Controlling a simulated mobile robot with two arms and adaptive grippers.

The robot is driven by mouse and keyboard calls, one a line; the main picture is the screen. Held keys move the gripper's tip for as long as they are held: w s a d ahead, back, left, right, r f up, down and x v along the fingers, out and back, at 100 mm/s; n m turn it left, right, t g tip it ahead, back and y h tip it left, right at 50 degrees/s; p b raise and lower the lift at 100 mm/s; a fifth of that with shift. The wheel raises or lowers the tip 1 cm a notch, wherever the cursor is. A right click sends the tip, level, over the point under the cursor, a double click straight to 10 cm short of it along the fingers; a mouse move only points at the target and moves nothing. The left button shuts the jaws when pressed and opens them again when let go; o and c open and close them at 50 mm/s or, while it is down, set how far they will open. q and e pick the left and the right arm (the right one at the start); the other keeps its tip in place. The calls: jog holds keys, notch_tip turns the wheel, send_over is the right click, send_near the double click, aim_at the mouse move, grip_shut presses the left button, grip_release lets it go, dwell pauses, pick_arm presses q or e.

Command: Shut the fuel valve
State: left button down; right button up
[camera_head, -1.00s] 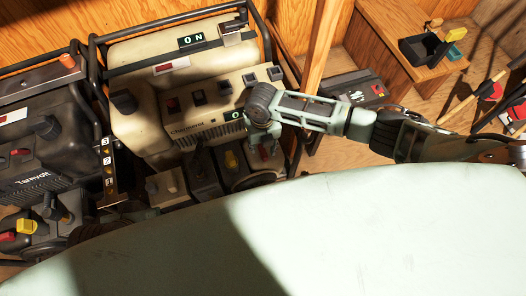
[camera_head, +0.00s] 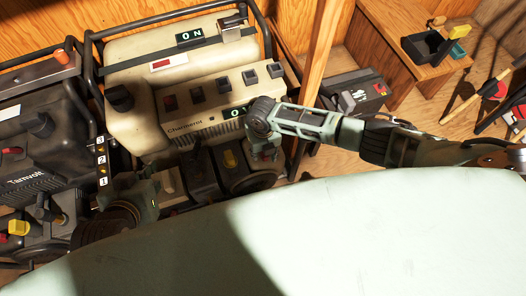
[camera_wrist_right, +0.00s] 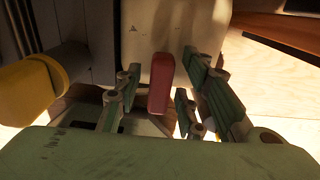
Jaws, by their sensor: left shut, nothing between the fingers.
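The cream generator (camera_head: 150,75) stands at centre left in the head view, with lit ON signs on its top and front. My right gripper (camera_head: 264,153) is at its lower right front. In the right wrist view, a red lever (camera_wrist_right: 161,85) stands between the open fingers of the right gripper (camera_wrist_right: 160,66), with gaps on both sides. I cannot tell for certain that this lever is the fuel valve. A yellow knob (camera_wrist_right: 28,90) is left of the fingers; a yellow knob (camera_head: 229,158) also shows in the head view. My left gripper (camera_head: 157,190) is shut and empty at the generator's lower left front.
A dark generator (camera_head: 50,135) stands at the left, close to the cream one. Black tube frames surround both. A wooden post (camera_head: 322,50) and a dark case (camera_head: 355,93) are at the right. My pale body hides the foreground.

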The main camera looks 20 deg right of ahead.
jog(key=shift+c, duration=0.5)
grip_shut()
